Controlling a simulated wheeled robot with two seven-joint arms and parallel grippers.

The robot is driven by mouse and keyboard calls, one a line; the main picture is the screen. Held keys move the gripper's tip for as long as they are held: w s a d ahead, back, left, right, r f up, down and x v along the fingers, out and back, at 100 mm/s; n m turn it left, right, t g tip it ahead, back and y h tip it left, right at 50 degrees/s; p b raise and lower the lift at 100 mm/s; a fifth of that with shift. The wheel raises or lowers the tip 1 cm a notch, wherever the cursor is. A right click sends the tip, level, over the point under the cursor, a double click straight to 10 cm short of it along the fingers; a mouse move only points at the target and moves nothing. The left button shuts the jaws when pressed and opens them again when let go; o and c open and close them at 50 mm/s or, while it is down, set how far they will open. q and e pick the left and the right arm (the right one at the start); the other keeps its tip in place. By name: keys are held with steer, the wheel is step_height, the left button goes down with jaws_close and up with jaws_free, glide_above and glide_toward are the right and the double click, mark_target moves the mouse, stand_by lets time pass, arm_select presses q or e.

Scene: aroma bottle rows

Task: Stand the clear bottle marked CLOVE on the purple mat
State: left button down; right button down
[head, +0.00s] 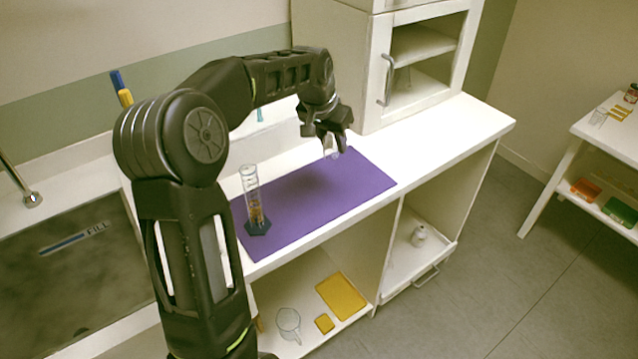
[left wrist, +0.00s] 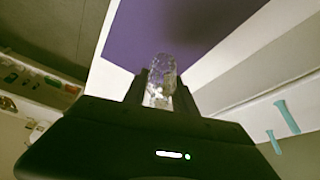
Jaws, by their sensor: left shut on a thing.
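The purple mat (head: 318,197) lies on the white counter in the head view and also shows in the left wrist view (left wrist: 165,28). My left gripper (head: 332,143) is above the far right part of the mat. It is shut on a small clear bottle (head: 328,152), which hangs below the fingers over the mat. In the left wrist view the clear bottle (left wrist: 161,80) sits between the two fingertips (left wrist: 161,90). No marking on it can be read. My right gripper is not in view.
A clear measuring cylinder (head: 252,195) with a dark base stands on the mat's left end. A white cabinet (head: 385,60) stands behind the mat. A sink (head: 75,265) is at the left. The mat's middle is clear. A glass beaker (head: 288,322) is on the shelf below.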

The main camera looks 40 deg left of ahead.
mark_target(327, 155)
arm_select(q)
step_height(327, 155, down, 5)
steer(key=shift+f+p, duration=0.15)
steer(key=shift+p, duration=0.15)
steer(key=shift+f+p, duration=0.35)
steer(key=shift+f, duration=1.5)
steer(key=shift+f, duration=0.25)
steer(key=c, duration=1)
jaws_free()
steer(key=shift+r, duration=0.1)
steer(key=shift+r, duration=0.1)
steer(key=b+v, duration=0.1)
steer(key=v, duration=1.1)
steer(key=shift+b, duration=0.3)
